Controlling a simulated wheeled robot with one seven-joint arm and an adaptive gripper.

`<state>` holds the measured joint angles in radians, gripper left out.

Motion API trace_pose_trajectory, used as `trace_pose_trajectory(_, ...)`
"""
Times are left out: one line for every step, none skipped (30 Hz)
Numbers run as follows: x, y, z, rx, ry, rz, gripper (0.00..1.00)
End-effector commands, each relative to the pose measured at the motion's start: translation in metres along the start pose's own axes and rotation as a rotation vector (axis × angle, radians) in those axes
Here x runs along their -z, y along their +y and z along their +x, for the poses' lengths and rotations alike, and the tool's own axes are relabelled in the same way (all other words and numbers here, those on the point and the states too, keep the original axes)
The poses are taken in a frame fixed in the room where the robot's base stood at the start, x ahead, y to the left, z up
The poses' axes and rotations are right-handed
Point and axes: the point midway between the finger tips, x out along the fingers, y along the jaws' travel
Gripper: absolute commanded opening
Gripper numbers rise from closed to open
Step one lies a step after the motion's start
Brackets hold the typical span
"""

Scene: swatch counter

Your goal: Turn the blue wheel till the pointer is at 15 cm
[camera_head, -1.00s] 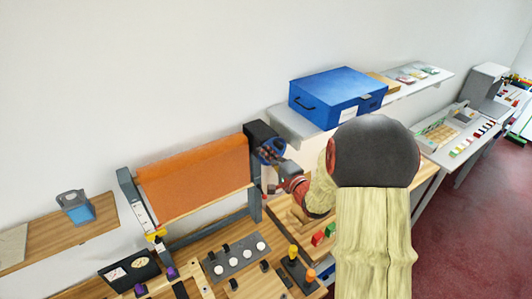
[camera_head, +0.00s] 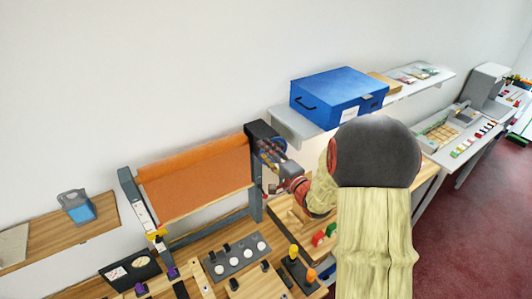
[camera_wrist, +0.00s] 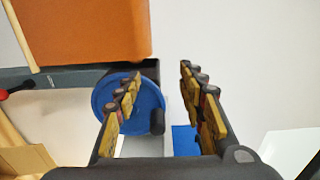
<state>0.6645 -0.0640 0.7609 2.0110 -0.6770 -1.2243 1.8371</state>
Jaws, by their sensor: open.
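The blue wheel (camera_wrist: 104,92) sits on the end of the orange cloth roll's frame, with a dark knob (camera_wrist: 157,122) near its rim. My gripper (camera_wrist: 160,88) is open. In the wrist view the knob appears between its two fingers, and the left finger overlaps the wheel; I cannot tell whether they touch. In the head view my gripper (camera_head: 270,155) is at the wheel and hides most of it. The yellow pointer (camera_head: 157,234) is near the lower end of the white scale (camera_head: 144,214) on the left post; its marks are too small to read.
The orange cloth (camera_head: 195,176) hangs left of the wheel. A blue box (camera_head: 338,95) stands on the shelf above right. Below are a panel with white buttons (camera_head: 238,256), red and green blocks (camera_head: 324,236) and yellow and orange knobs.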

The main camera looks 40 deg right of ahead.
Motion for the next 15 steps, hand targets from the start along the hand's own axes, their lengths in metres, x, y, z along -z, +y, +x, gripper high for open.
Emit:
trace_pose_trajectory(0.0, 0.0, 0.0, 0.0, 0.0, 0.0, 0.45)
trace_pose_trajectory(0.0, 0.0, 0.0, 0.0, 0.0, 0.0, 0.45)
trace_pose_trajectory(0.0, 0.0, 0.0, 0.0, 0.0, 0.0, 0.45)
trace_pose_trajectory(0.0, 0.0, 0.0, 0.0, 0.0, 0.0, 0.45)
trace_pose_trajectory(0.0, 0.0, 0.0, 0.0, 0.0, 0.0, 0.45)
trace_pose_trajectory(0.0, 0.0, 0.0, 0.0, 0.0, 0.0, 0.45)
trace_pose_trajectory(0.0, 0.0, 0.0, 0.0, 0.0, 0.0, 0.45)
trace_pose_trajectory(0.0, 0.0, 0.0, 0.0, 0.0, 0.0, 0.45)
trace_pose_trajectory(0.0, 0.0, 0.0, 0.0, 0.0, 0.0, 0.45)
trace_pose_trajectory(0.0, 0.0, -0.001, 0.0, 0.0, 0.0, 0.45)
trace_pose_trajectory(0.0, 0.0, -0.002, 0.0, 0.0, 0.0, 0.45)
trace_pose_trajectory(0.0, 0.0, -0.004, 0.0, 0.001, 0.0, 0.45)
trace_pose_trajectory(0.0, 0.0, -0.006, 0.0, 0.001, 0.0, 0.45)
trace_pose_trajectory(0.0, -0.001, -0.009, 0.0, 0.0, 0.0, 0.45)
trace_pose_trajectory(0.0, 0.0, -0.013, -0.001, 0.001, 0.0, 0.45)
